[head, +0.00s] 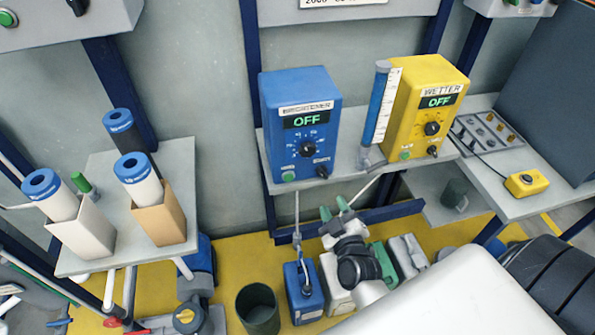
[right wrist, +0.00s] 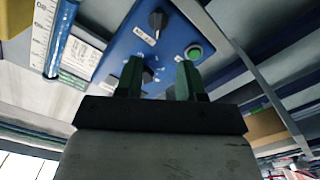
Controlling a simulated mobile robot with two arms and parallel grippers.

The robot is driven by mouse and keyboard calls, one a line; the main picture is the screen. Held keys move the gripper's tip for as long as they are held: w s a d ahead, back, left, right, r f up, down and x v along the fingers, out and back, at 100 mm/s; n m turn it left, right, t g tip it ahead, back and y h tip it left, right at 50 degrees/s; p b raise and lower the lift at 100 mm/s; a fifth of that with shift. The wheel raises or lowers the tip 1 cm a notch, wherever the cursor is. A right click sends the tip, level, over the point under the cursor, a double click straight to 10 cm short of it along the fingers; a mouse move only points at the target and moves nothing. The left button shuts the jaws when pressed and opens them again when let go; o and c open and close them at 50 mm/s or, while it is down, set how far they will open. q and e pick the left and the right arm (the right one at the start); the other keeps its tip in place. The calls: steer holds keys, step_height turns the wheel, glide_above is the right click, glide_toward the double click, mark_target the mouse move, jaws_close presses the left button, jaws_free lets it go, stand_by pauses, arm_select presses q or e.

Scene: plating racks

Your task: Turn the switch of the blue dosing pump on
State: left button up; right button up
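The blue dosing pump (head: 275,120) stands on a grey wall shelf, with its display (head: 305,120) reading OFF. Its front has a large black dial (head: 307,148), a small black switch knob (head: 322,171) at lower right and a green button (head: 288,176) at lower left. My right gripper (head: 335,208) is below and in front of the pump, fingers pointing up. In the right wrist view, the pump face appears upside down beyond the parted, empty green fingers (right wrist: 159,80). The dial (right wrist: 147,74) is partly behind one finger; the switch knob (right wrist: 157,20) shows clear of both. My left gripper is out of view.
A yellow pump (head: 400,110) labelled WETTER, also reading OFF, stands right of the blue one, with a blue graduated tube (head: 376,105) between them. A shelf (head: 125,250) with filter cartridges is at left. Canisters (head: 303,290) and a dark bin (head: 258,308) stand below.

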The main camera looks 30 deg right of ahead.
mark_target(323, 176)
steer(key=x, duration=0.9)
steer(key=shift+w+d+r, duration=0.1)
steer(key=shift+w+d, duration=0.05)
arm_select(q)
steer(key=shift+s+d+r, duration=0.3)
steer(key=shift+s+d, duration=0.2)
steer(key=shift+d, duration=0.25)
arm_select(e)
steer(key=shift+w+d, duration=0.15)
steer(key=shift+w, duration=0.45)
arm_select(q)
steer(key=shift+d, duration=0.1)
arm_select(e)
jaws_close()
